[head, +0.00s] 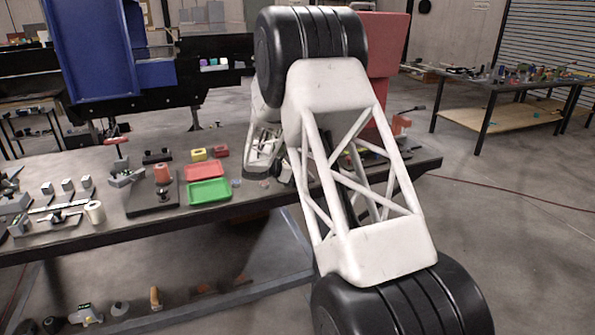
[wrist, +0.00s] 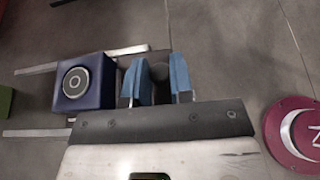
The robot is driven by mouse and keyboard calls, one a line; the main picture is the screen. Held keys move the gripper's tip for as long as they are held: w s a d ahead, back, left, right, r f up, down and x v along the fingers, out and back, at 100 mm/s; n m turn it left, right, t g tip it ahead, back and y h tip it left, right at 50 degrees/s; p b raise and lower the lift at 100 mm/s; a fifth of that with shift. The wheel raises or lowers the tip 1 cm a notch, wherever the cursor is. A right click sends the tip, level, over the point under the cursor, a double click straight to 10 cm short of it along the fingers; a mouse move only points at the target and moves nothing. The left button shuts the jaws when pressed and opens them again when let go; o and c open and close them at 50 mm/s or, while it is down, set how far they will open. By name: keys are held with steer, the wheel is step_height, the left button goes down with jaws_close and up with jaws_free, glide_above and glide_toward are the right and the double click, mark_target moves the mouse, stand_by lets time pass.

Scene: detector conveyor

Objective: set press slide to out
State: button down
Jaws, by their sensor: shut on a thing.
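In the wrist view, the blue fingertips of my gripper (wrist: 157,82) are shut on a dark round knob (wrist: 158,72). Left of the fingers is a navy block (wrist: 81,97) with a round grey-and-black face. Pale metal bars (wrist: 38,132) run beside it, and it appears to be the press slide. Whether the knob joins the block is hidden by the left finger. In the head view my arm covers this spot, and the fingertips cannot be seen.
A red disc (wrist: 292,132) with a white mark lies right of my gripper. In the head view, a green tray (head: 209,191), a red tray (head: 206,171) and a black plate (head: 151,194) with a red-orange piece (head: 162,174) stand on the bench left of my arm.

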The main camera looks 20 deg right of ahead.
steer(key=shift+s, duration=0.25)
steer(key=c, duration=1)
jaws_free()
steer(key=shift+v, duration=3.9)
